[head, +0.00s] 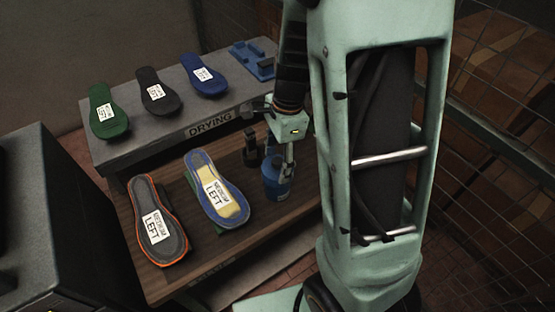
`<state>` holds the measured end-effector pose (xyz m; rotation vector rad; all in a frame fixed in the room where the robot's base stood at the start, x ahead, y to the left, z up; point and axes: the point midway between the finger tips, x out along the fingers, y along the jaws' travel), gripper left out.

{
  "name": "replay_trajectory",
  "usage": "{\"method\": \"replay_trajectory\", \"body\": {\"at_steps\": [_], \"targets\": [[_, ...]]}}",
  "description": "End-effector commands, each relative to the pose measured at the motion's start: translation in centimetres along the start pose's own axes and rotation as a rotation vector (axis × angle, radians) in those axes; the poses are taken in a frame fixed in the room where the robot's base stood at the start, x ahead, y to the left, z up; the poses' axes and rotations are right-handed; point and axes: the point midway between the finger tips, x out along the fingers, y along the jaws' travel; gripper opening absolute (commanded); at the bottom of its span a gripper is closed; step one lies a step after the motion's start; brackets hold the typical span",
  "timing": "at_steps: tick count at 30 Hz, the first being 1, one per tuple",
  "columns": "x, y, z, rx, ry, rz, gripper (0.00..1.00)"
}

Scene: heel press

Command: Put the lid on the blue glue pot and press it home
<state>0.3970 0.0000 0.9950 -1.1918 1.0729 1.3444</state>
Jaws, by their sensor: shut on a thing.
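The blue glue pot (273,188) stands upright on the brown wooden bench, right of the insoles. My gripper (287,168) points down at the pot's top from its right side. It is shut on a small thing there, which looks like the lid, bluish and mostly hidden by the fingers. From this view I cannot tell whether the lid is seated on the pot or just above it.
A dark upright object (251,152) stands close behind the pot. A blue-rimmed sole (217,190) and an orange-rimmed sole (158,222) lie to the left. The grey DRYING shelf (175,133) behind holds green, black and blue soles.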

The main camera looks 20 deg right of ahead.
Motion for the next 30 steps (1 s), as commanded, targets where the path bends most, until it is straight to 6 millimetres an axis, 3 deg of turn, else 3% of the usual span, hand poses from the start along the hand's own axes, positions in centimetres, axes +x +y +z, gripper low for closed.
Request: {"method": "replay_trajectory", "body": {"at_steps": [30], "targets": [[0.79, -0.01, -0.09, 0.000, 0.000, 0.000, 0.46]]}}
